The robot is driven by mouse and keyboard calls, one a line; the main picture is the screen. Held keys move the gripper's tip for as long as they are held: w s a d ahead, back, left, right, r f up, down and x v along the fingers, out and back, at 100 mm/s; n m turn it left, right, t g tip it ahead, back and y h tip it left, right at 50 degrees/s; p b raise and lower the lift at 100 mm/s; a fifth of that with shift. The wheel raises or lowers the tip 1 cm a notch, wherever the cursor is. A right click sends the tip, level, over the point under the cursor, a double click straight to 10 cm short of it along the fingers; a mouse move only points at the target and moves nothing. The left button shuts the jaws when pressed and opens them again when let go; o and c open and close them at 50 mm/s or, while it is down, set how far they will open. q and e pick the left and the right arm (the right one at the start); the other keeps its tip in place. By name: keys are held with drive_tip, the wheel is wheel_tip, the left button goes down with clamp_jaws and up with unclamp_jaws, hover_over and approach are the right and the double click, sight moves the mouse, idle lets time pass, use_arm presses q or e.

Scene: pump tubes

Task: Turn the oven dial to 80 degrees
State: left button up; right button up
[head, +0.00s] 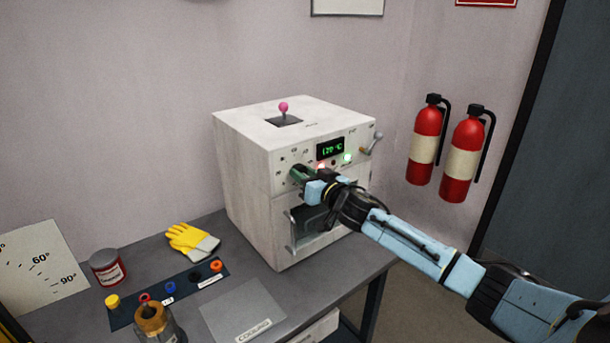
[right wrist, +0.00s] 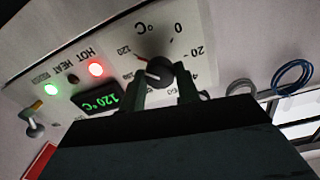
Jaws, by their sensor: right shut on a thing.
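The white oven (head: 245,180) stands on the grey table, with a dial, a green display and lights on its front panel. The dark round dial (right wrist: 159,70) has a scale printed around it with numbers such as 0, 20 and 120; I cannot read its setting for certain. My right gripper (head: 304,174) reaches the panel's left part. In the right wrist view its two fingers (right wrist: 160,82) are shut on the dial, one on each side. In the head view the gripper mostly hides the dial. The display (right wrist: 97,101) reads 120 °C. My left gripper is out of view.
A red HOT light (right wrist: 96,69) and a green light (right wrist: 51,90) are lit. A small lever (head: 371,144) sits at the panel's right. A pink-knobbed stick (head: 284,107) stands on top. Yellow gloves (head: 192,241) lie left of the oven. Two fire extinguishers (head: 427,145) hang at right.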

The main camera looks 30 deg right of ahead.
drive_tip(key=shift+n, duration=0.4)
drive_tip(key=shift+c, duration=0.4)
drive_tip(key=n+p, duration=0.2)
drive_tip(key=n, duration=1.5)
drive_tip(key=shift+n+y, duration=0.3)
drive_tip(key=o, duration=1)
